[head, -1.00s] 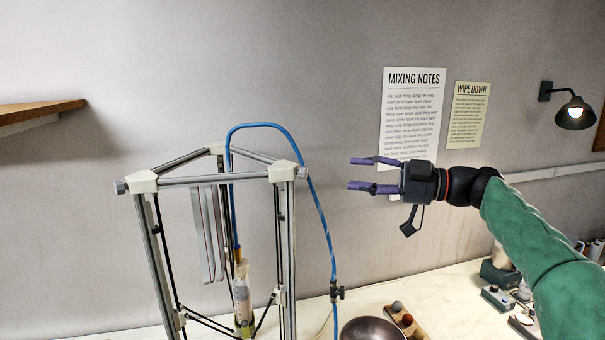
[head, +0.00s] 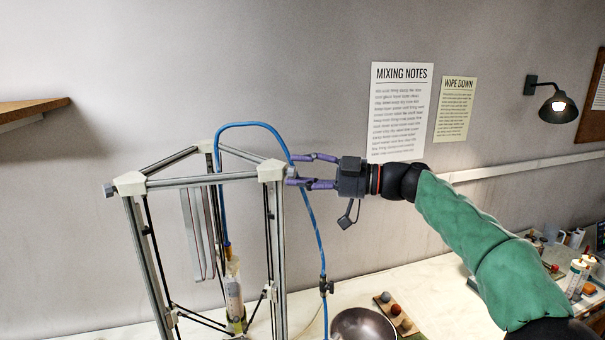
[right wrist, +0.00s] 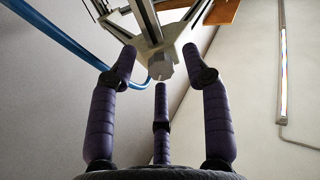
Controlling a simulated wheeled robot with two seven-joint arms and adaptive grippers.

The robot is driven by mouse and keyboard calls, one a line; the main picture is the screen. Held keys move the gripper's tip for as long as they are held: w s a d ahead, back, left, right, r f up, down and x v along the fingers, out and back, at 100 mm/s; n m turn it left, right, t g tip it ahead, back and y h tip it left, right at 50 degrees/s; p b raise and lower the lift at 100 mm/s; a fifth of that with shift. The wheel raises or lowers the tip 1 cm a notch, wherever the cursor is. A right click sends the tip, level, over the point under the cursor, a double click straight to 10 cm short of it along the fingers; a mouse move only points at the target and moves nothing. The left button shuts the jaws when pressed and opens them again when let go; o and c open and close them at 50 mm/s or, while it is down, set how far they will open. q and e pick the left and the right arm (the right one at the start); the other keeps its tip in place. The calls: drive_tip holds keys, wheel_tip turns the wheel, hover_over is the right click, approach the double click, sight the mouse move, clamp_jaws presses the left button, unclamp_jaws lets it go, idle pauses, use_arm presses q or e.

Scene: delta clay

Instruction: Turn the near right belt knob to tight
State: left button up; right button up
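The delta frame's near right corner (head: 270,171) is a white block on top of a metal post. The grey near right belt knob (right wrist: 160,67) sticks out of this corner in the right wrist view, its pointer position too small to read. My right gripper (head: 298,171) comes in from the right, level with the corner. Its purple fingers are spread, and in the right wrist view the open fingertips (right wrist: 160,72) stand around the knob, with gaps visible. I cannot tell whether any finger touches it. My left gripper is not in view.
A blue hose (head: 311,215) loops over the frame and hangs down just behind the right fingers. Another grey knob (head: 110,189) sits on the near left corner. A dark bowl (head: 362,325) and a wooden tray of balls (head: 397,314) stand below on the table.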

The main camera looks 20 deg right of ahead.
clamp_jaws()
